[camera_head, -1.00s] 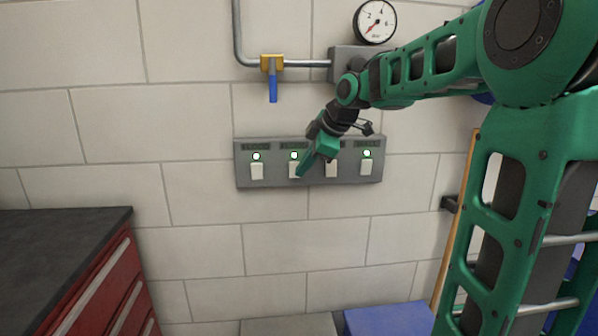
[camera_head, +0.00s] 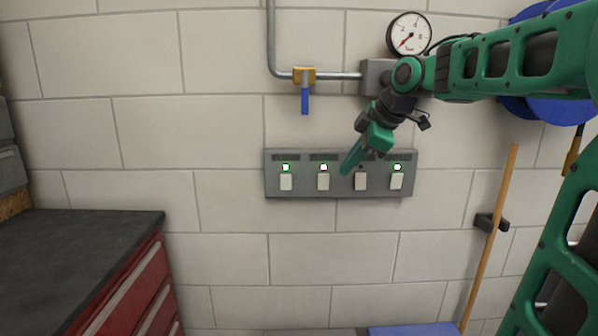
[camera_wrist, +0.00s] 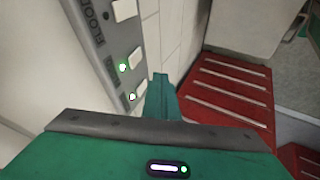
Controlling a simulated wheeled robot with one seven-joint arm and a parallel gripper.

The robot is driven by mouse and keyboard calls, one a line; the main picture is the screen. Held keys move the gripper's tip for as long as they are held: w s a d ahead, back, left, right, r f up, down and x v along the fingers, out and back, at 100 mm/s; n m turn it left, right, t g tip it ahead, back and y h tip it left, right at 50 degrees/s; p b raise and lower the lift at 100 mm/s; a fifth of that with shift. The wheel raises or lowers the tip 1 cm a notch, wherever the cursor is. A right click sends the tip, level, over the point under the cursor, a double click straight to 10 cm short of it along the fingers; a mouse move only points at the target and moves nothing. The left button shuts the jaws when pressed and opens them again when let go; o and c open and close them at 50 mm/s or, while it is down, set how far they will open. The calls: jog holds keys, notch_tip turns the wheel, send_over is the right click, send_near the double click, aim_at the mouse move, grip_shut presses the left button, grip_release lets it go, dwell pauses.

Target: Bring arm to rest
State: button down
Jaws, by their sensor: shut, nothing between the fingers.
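My gripper (camera_head: 346,172) is shut and empty, pointing down and left in front of the grey switch panel (camera_head: 340,192) on the wall. In the head view its tip overlaps the panel between the second and third switches; the gap to the wall is hard to judge. The lamps above the first, second and fourth switches (camera_head: 397,181) glow; the one above the third switch (camera_head: 360,181) is dark. In the wrist view the closed fingers (camera_wrist: 161,95) have nothing between them, and the panel (camera_wrist: 92,45) lies to their left.
A pipe with a blue-handled valve (camera_head: 305,98) and a pressure gauge (camera_head: 408,34) are above the panel. A red cabinet (camera_head: 125,290) with a dark top stands at left. A wooden pole (camera_head: 493,220) leans in a wall holder at right. Bare wall lies below the panel.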

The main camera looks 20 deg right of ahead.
jog(key=s+f+m+g, duration=0.2)
jog(key=s+f+m, duration=0.4)
jog(key=s, duration=0.4)
jog(key=s+d+f+m+g+h, duration=0.1)
jog(key=s+f+m+g, duration=0.1)
jog(key=s+f+m, duration=0.4)
jog(key=s+d+f+m+g, duration=0.1)
jog(key=s+f+m+g, duration=0.2)
jog(key=s+f+m, duration=0.4)
jog(key=s+f, duration=0.3)
jog(key=s, duration=0.5)
jog(key=shift+s+f+h, duration=0.2)
jog(key=shift+h, duration=0.2)
jog(key=shift+w+f, duration=0.25)
jog(key=shift+w, duration=0.4)
